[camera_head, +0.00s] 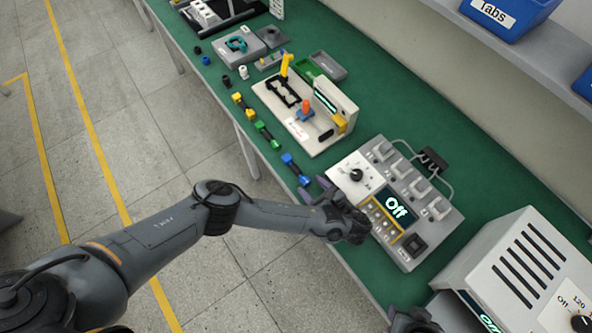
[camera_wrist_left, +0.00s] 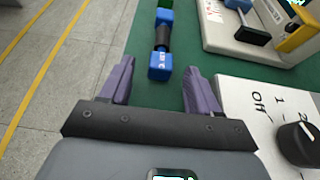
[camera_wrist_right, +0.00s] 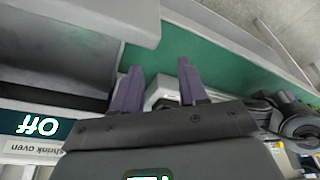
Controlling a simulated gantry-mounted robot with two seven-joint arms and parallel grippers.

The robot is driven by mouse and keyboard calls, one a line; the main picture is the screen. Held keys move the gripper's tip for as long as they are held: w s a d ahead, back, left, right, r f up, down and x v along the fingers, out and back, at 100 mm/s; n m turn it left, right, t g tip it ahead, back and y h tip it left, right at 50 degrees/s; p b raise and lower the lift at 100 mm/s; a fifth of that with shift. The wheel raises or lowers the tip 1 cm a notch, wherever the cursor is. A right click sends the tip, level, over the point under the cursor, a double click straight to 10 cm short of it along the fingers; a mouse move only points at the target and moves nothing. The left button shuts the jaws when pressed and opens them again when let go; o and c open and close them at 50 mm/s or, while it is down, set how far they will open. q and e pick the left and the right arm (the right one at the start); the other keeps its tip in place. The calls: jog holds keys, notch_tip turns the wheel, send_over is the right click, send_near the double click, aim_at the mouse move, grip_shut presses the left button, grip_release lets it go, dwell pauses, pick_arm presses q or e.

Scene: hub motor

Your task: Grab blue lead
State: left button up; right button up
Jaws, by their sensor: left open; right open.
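The blue lead (camera_head: 295,169) is a short piece with blue ends and a black middle, lying on the green bench near its front edge. In the left wrist view the blue lead (camera_wrist_left: 161,50) lies just beyond the fingertips, between their lines. My left gripper (camera_head: 318,190) is open and empty beside the near end of the blue lead, apart from it; its purple fingers (camera_wrist_left: 154,85) are spread in the left wrist view. My right gripper (camera_wrist_right: 158,85) is open and empty by the oven. Only a dark part of the right arm shows at the bottom of the head view.
A green lead (camera_head: 267,135) and a yellow lead (camera_head: 243,104) lie further along the front edge. A grey control box (camera_head: 402,253) reading "Off" is right of my left gripper. A white fixture (camera_head: 313,145) stands behind the leads. A shrink oven (camera_head: 500,235) stands at the right.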

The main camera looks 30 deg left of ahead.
aim_at(306, 181)
pick_arm(q)
jog(key=x, duration=0.3)
jog(key=shift+w+a, duration=0.25)
jog(key=shift+a, duration=0.1)
jog(key=c, duration=1.1)
jog(key=shift+o, duration=0.2)
